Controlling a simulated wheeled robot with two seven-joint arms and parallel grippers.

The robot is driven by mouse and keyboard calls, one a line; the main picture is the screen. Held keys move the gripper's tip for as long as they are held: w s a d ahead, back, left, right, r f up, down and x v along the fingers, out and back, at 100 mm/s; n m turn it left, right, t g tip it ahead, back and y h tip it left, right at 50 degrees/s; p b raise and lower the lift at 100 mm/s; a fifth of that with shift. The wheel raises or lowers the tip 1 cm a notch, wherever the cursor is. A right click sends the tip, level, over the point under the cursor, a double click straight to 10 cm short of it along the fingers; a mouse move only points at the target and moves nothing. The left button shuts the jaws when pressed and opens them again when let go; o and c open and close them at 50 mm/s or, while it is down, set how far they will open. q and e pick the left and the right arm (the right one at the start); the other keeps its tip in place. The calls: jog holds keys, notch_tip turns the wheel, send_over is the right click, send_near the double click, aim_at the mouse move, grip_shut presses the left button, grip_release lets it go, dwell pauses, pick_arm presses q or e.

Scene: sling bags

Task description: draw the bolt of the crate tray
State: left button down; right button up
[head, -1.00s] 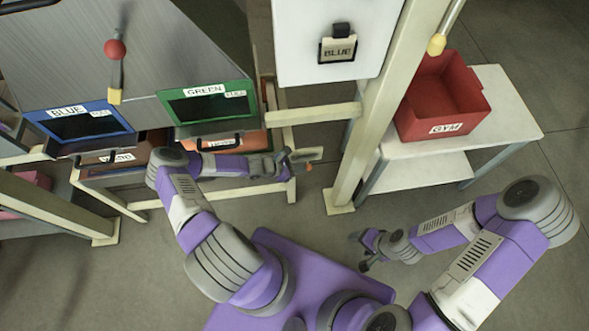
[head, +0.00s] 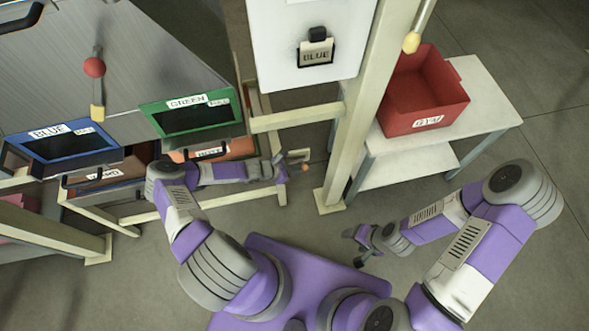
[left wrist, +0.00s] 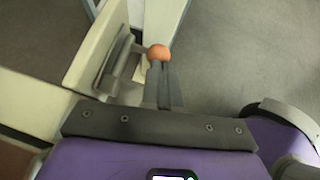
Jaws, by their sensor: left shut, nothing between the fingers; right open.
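An orange ball knob (left wrist: 158,52), apparently the bolt's, shows in the left wrist view beside a pale frame post. It also shows small in the head view (head: 305,167). My left gripper (left wrist: 164,72) is shut, its dark fingers close together, with the knob right at their tips. I cannot tell whether they touch it. In the head view my left gripper (head: 286,168) is by the rack's right end. An orange-brown tray (head: 226,149) and a brown tray (head: 132,166) sit low in the rack, partly hidden. My right gripper (head: 360,245) is open and empty, low over the floor.
A blue-framed bin front (head: 63,146) and a green-framed one (head: 192,113) stand above the trays. A white panel labelled BLUE (head: 300,80) hangs behind. A red GYM bin (head: 424,95) stands on a white table (head: 482,108) at right. Floor between is clear.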

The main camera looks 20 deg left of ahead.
pick_arm(q)
jog(key=a+f+p+v, duration=0.1)
jog(key=p+v, duration=0.2)
jog(key=v, duration=1)
jog(key=shift+s, duration=0.45)
jog(key=s+d+r+m+g+y, duration=0.1)
jog(key=s+d+r+m+g, duration=0.2)
jog(key=m, duration=0.9)
jog(key=s+d+r+m+g+y, duration=0.2)
jog(key=s+d+r+m+g, duration=0.1)
jog(key=s+d+m, duration=0.7)
jog(key=d+m, duration=0.2)
jog(key=d, duration=0.1)
jog(key=shift+s+d+r+g, duration=0.25)
jog(key=shift+s+d+g, duration=0.05)
jog(key=shift+g, duration=0.1)
